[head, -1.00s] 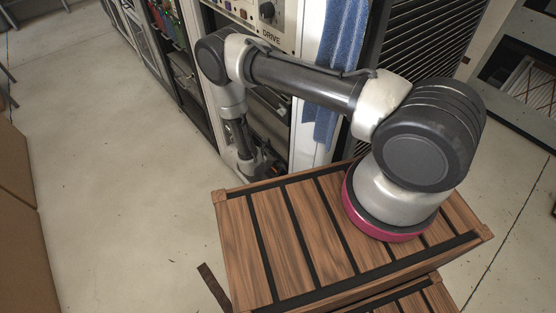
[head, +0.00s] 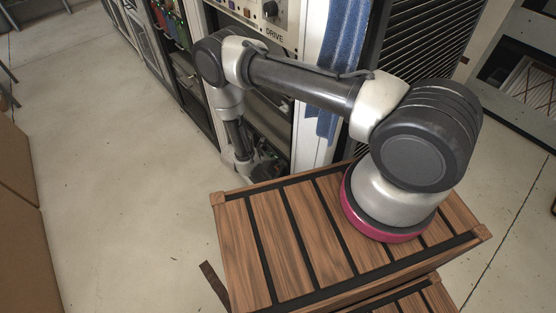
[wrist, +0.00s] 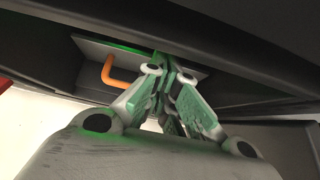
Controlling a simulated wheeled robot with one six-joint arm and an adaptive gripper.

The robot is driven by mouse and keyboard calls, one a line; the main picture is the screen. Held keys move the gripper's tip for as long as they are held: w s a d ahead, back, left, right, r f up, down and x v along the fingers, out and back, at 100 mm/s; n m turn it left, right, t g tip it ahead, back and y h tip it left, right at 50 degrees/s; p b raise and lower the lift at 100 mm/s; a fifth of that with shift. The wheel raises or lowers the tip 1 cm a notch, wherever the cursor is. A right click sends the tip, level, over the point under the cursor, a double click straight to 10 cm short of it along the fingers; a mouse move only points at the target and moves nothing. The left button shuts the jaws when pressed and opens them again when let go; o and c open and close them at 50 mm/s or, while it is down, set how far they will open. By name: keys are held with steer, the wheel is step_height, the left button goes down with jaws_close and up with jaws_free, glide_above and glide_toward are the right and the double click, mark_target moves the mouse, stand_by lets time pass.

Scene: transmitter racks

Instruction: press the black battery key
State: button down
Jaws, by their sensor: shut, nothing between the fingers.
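My gripper (wrist: 168,75) is shut and empty in the wrist view, its fingertips together against or just before a dark recessed panel. A green glow lies on the fingers and on the panel edge. I cannot make out the black battery key; the fingers cover part of the panel. In the head view my gripper (head: 268,157) is small and low in the rack bay, partly hidden by my wrist.
An orange bent handle (wrist: 115,75) stands just left of the fingers in the wrist view. In the head view a panel marked DRIVE (head: 272,32) is above my arm, and a blue cloth (head: 345,60) hangs beside it. Open floor (head: 110,150) lies left.

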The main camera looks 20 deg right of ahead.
steer(key=v, duration=1)
steer(key=shift+a, duration=0.35)
steer(key=shift+s, duration=0.1)
